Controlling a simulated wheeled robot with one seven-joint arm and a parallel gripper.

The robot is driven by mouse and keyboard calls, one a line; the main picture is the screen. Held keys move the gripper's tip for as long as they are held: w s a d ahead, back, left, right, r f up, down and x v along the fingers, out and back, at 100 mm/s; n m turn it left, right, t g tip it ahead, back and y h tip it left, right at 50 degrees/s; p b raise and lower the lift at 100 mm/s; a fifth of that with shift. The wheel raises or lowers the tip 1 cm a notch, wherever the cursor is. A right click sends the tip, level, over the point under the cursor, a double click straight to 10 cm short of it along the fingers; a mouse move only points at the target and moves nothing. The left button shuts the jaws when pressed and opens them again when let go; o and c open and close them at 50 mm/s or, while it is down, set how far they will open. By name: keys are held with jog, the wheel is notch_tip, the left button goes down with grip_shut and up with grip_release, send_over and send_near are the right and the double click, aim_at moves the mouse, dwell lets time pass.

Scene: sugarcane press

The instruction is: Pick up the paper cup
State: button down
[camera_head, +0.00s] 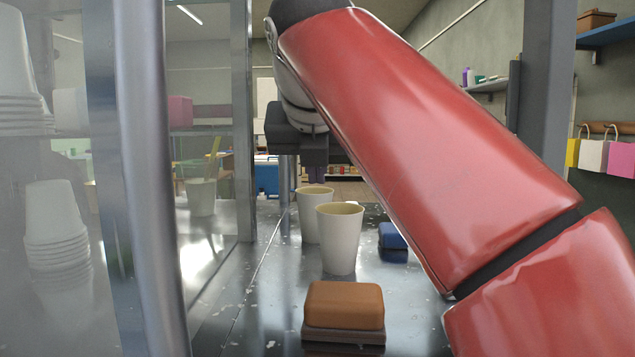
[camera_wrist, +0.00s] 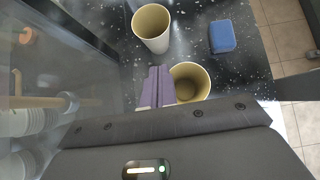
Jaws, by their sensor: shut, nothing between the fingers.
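Two cream paper cups stand upright on the dark speckled counter. In the head view the nearer cup (camera_head: 339,242) partly overlaps the farther cup (camera_head: 311,222). In the wrist view the fingers (camera_wrist: 155,88) are together and empty. One cup (camera_wrist: 189,86) is just right of them, partly hidden by my gripper body. The other cup (camera_wrist: 151,32) is above them in the picture, its open mouth showing. I cannot tell whether the fingers touch a cup.
A brown block on a grey base (camera_head: 343,306) lies in front of the cups. A blue block (camera_head: 392,238) lies to their right. A clear panel with a metal post (camera_head: 150,190) borders the left, with stacked cups (camera_head: 55,225) behind it.

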aim_at(315, 215)
jog(key=b+x, duration=0.2)
jog(key=x, duration=0.6)
jog(key=shift+w+f, duration=0.2)
jog(key=shift+f, duration=0.15)
